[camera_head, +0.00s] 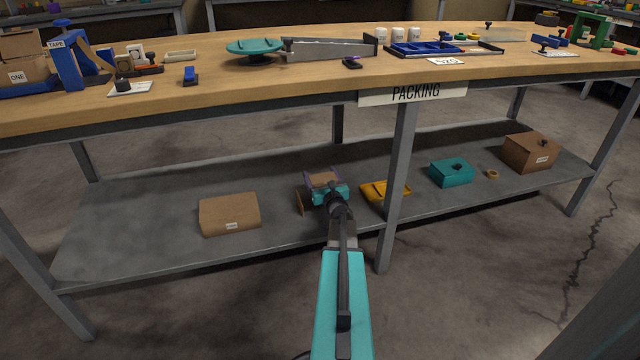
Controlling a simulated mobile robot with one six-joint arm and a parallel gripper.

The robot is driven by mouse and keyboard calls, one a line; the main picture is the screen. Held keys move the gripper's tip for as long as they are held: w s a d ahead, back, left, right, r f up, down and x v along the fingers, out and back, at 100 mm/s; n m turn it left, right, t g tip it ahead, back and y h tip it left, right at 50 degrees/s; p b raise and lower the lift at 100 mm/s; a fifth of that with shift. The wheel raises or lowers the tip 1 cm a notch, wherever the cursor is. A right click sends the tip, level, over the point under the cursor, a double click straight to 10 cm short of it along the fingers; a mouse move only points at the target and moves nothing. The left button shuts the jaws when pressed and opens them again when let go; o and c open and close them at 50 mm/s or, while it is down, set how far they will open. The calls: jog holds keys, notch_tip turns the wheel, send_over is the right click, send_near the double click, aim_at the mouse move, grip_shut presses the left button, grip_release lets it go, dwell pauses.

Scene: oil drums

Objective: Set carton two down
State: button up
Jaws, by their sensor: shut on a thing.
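My gripper (324,186) reaches over the lower shelf (130,225) of the packing bench, near its middle. It is shut on a small brown carton (322,178), mostly hidden behind the teal gripper body. The carton's label does not show, so I cannot tell its number. I cannot tell whether the carton touches the shelf or hangs just above it. An orange-brown piece (299,203) shows at the gripper's left side; what it is part of is unclear.
A brown carton (230,214) with an unreadable label sits left on the shelf. A yellow tray (386,191), teal box (451,173), small ring (492,173) and brown box (530,152) stand right. A bench leg (398,170) rises close right of my arm. The tabletop (210,85) overhangs the shelf.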

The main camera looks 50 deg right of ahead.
jog(key=shift+f+b, duration=0.9)
jog(key=shift+f, duration=0.8)
jog(key=shift+f, duration=0.15)
jog(key=o, duration=1.1)
jog(key=shift+s+r, duration=0.1)
jog(key=shift+r, duration=0.15)
jog(key=shift+p+v, duration=1.6)
jog(key=shift+v, duration=4.35)
jog(key=shift+s+f, duration=0.1)
jog(key=shift+s, duration=0.05)
